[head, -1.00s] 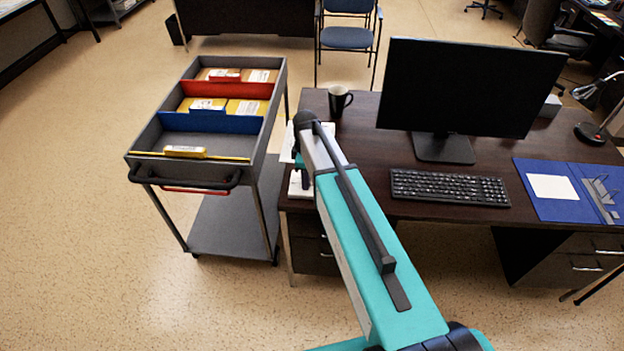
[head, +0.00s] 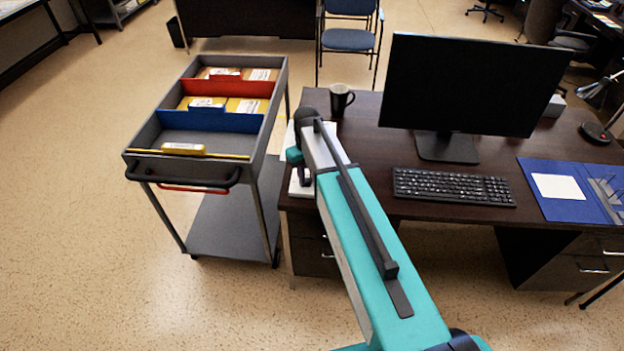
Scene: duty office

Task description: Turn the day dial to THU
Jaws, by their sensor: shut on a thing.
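My arm reaches over the left end of the desk. My gripper (head: 305,176) is at its end, small and partly hidden by my own wrist, low over a white item (head: 299,188) at the desk's left edge. It is shut on what I take to be the day dial. The dial's face and lettering are hidden behind my wrist and gripper, so I cannot read which day it shows.
The dark desk (head: 365,175) holds a mug (head: 340,98) just behind my wrist, a monitor (head: 465,85), a keyboard (head: 453,187) and a blue folder (head: 570,205). A grey file trolley (head: 205,165) stands close on the left.

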